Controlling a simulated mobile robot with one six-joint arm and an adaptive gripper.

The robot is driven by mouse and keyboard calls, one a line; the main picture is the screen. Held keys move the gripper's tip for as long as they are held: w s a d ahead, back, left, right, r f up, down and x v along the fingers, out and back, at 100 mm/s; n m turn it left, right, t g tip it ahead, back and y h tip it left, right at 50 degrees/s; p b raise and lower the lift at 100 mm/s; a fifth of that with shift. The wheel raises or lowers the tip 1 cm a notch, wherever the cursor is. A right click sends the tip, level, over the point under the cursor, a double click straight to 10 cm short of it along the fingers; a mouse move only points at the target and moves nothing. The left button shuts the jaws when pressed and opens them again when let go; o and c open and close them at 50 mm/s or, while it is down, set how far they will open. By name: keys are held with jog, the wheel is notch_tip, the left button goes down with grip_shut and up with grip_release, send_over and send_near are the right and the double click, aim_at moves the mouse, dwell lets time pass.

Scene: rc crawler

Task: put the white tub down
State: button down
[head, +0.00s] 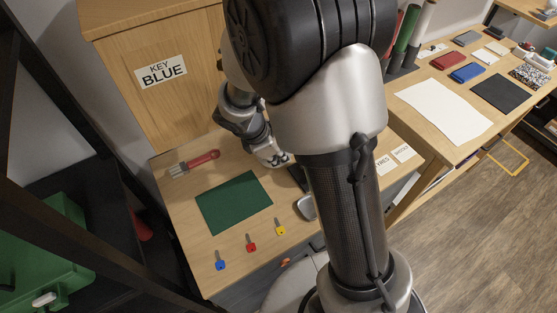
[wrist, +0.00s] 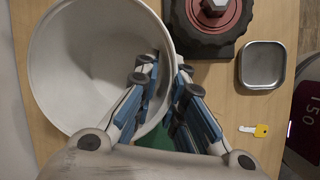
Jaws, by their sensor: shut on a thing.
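The white tub (wrist: 75,65) fills the upper left of the wrist view, with its open mouth toward the camera. My gripper (wrist: 163,75) is shut on the tub's wall at its right rim, one finger inside and one outside. The tub is over or on the wooden table (wrist: 225,100); I cannot tell whether its base touches the wood.
A black block with a red ring (wrist: 207,18), a square metal tin (wrist: 262,65) and a yellow key (wrist: 260,130) lie right of the tub. In the head view a green mat (head: 234,203), blue key (head: 220,261), red key (head: 251,243) and red-handled tool (head: 200,160) share the table.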

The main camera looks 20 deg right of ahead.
jog(key=shift+f, duration=0.6)
jog(key=shift+f, duration=0.15)
jog(key=c, duration=1.7)
grip_release()
